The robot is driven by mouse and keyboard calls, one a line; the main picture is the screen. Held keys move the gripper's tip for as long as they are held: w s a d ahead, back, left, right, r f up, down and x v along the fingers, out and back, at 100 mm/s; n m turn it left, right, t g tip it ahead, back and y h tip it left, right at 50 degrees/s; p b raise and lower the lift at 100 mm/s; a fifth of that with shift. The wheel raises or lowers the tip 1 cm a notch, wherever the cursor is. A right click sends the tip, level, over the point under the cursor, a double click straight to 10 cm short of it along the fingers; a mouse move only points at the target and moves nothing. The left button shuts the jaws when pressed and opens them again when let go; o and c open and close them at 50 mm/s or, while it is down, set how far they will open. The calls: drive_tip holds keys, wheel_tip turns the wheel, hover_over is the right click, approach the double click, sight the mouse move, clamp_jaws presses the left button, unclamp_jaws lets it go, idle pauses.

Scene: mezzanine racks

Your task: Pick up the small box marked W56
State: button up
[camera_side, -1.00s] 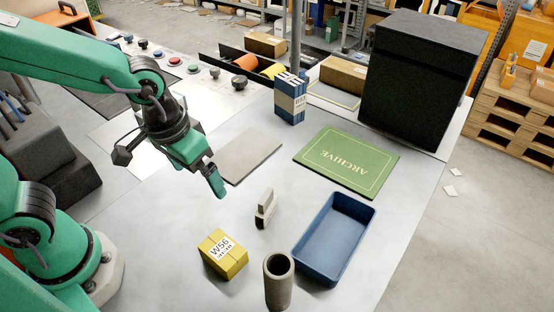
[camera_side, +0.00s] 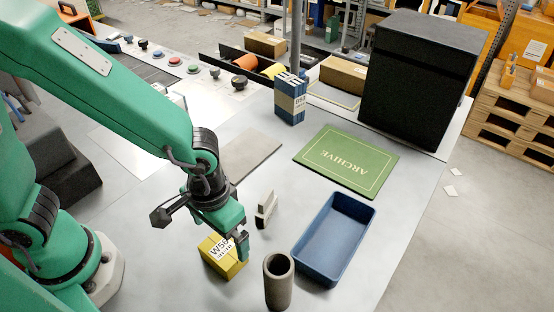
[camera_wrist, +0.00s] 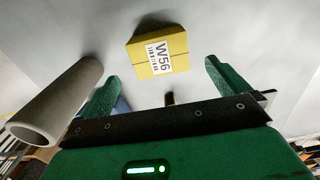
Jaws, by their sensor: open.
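The small yellow box (camera_side: 220,258) carries a white label marked W56 and sits on the pale table in the side view. My gripper (camera_side: 243,245) is right above and beside it, partly covering its label and upper right side. In the wrist view the box (camera_wrist: 157,52) lies ahead of my two green fingers, near the middle of the gap between them and beyond their tips. My gripper (camera_wrist: 160,80) is open and empty. From the side view I cannot tell whether a finger touches the box.
A grey tube (camera_side: 278,282) stands close to the box's right; it also shows in the wrist view (camera_wrist: 58,100). A small grey-white block (camera_side: 266,211) stands behind the box. A blue tray (camera_side: 335,240) and green ARCHIVE mat (camera_side: 346,160) lie to the right.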

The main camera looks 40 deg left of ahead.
sight(222, 248)
drive_tip(key=shift+f, duration=0.65)
drive_tip(key=shift+s+f, duration=0.15)
drive_tip(key=shift+f, duration=2.45)
drive_tip(key=shift+c, duration=0.4)
drive_tip(key=c, duration=1)
